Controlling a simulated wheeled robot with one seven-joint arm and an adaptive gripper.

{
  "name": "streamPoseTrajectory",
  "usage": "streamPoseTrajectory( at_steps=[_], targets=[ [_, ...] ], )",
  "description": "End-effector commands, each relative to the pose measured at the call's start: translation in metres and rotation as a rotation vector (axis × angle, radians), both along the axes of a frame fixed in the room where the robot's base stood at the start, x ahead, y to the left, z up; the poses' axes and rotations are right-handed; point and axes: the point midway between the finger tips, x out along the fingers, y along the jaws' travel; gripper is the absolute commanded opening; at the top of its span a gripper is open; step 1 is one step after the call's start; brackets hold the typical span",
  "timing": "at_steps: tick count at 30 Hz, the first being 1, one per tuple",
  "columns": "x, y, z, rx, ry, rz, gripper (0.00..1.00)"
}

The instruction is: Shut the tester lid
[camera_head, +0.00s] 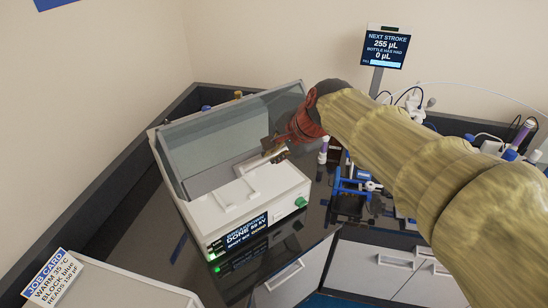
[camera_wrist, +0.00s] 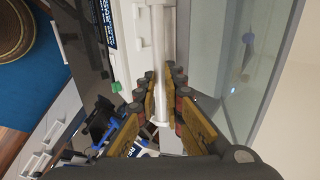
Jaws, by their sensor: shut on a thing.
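The tester (camera_head: 245,205) is a white box with a lit front display and a green knob, on the dark bench. Its large grey see-through lid (camera_head: 215,137) stands raised at the back; its pane (camera_wrist: 240,60) fills the right of the wrist view. My gripper (camera_head: 275,150) is over the tester's back right part, in front of the lid. In the wrist view my gripper (camera_wrist: 163,98) is closed around a slim white bar (camera_wrist: 159,50) running between the tester body and the lid pane. I cannot tell whether the bar belongs to the lid. The fingers hide part of it.
A blue stand (camera_head: 352,180) and a purple-capped bottle (camera_head: 324,150) stand right of the tester. A screen (camera_head: 384,48) on a post is behind. A job card (camera_head: 53,279) is at the lower left. More labware crowds the right, partly behind my arm.

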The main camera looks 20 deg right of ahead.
Motion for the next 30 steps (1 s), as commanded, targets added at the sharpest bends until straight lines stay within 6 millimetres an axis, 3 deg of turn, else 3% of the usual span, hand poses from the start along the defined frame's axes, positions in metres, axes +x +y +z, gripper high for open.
streamPoseTrajectory(
  at_steps=[1,9,24,30],
  targets=[
    [-0.002,-0.001,-0.017,0.006,-0.019,-0.002,0.0],
    [-0.009,-0.003,-0.058,0.038,-0.133,-0.004,0.0],
    [-0.017,-0.005,-0.148,0.036,-0.122,0.001,0.0],
    [-0.016,-0.005,-0.138,0.036,-0.125,0.001,0.11]
  ],
)
